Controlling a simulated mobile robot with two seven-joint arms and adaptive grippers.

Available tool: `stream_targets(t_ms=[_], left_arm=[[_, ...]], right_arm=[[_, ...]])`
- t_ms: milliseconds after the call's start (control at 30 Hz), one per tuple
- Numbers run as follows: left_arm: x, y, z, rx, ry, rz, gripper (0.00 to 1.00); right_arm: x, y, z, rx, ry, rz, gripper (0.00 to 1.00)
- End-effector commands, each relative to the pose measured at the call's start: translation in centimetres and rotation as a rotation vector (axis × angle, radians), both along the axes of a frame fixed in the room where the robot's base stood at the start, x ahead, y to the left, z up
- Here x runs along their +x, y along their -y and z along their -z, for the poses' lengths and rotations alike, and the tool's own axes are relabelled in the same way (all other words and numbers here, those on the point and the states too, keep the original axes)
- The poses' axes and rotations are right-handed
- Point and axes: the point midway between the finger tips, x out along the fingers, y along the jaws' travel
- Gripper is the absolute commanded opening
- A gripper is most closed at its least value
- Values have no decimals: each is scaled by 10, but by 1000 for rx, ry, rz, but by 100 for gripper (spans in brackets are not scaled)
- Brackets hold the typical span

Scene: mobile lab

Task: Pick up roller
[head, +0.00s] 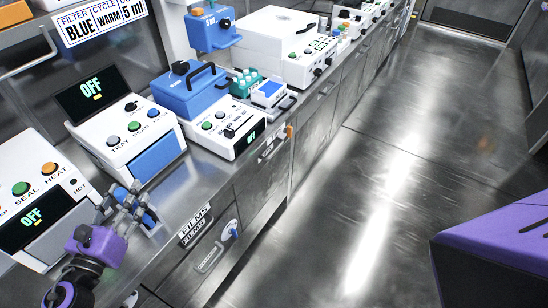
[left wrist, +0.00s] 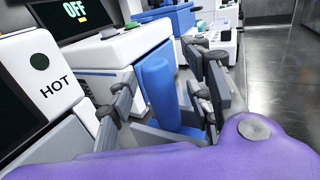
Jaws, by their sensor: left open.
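A blue rounded cylinder, which looks like the roller (left wrist: 157,85), stands between the spread fingers of my left gripper (left wrist: 168,95) in the left wrist view. Its lower end meets grey and blue parts, and I cannot tell whether all of these belong to it. In the head view my left gripper (head: 132,205) is open over the front of the steel counter, with blue parts showing among its fingers. The fingers partly hide the roller there. I cannot tell whether any finger touches it. My right gripper is not in view.
A white machine (head: 135,128) with an OFF screen stands just behind the gripper. A SEAL and HEAT machine (head: 40,190) stands close on the left. A blue-lidded box (head: 190,92) stands further along the counter (head: 212,172). The steel floor (head: 390,180) is clear.

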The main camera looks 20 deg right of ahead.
Motion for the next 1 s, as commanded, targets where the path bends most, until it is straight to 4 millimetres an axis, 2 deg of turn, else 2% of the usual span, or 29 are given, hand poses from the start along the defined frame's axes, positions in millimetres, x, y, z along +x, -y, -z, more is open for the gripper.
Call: stream_targets(t_ms=[67, 400, 433, 767, 1000], left_arm=[[0, 0, 1, 0, -1, 0, 46], [0, 0, 0, -1, 0, 0, 2], [0, 0, 0, 0, 0, 0, 0], [0, -1, -5, 2, 3, -1, 0], [1, -1, -37, 4, 9, 1, 0]], right_arm=[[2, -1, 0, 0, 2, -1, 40], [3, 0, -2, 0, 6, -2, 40], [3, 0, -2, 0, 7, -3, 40], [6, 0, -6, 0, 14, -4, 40], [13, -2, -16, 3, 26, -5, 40]])
